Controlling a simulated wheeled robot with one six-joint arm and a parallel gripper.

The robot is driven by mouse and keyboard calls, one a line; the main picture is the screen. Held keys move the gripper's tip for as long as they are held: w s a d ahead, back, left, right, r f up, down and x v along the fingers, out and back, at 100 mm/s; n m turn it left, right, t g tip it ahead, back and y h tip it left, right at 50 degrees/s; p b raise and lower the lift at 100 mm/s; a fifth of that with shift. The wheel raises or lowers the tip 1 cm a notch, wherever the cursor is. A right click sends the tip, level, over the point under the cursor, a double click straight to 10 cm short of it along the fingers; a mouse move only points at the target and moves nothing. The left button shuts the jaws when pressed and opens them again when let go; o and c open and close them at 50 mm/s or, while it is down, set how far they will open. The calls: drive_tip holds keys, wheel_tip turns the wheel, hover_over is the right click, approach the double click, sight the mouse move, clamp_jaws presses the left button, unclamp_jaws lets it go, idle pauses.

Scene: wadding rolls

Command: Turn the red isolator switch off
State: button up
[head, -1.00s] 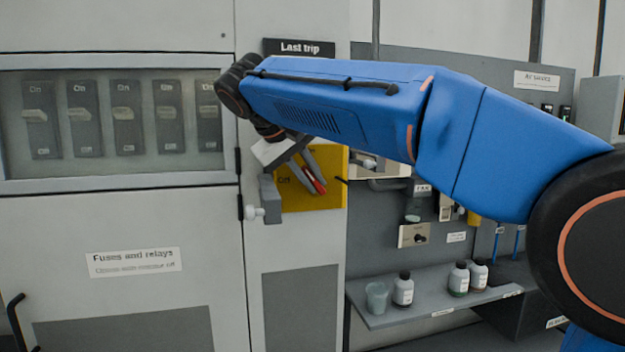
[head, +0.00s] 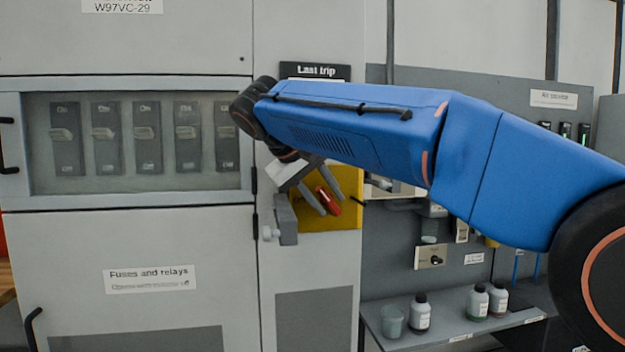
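The red isolator switch handle (head: 329,201) shows on a yellow plate (head: 347,217) on the narrow grey cabinet panel, right of the fuse window. It slants down to the right. My gripper (head: 328,194) is in front of the plate, its two grey fingers apart with the red handle showing between them. I cannot tell whether either finger touches the handle. The gripper and arm hide the upper part of the plate and any mark there.
A grey block with a pale knob (head: 269,233) sticks out left of the plate. A glazed window (head: 40,196) covers several fuse switches. A shelf (head: 440,330) at lower right holds a cup and several bottles. A "Last trip" sign (head: 316,71) is above my arm.

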drive_tip(key=v, duration=1.7)
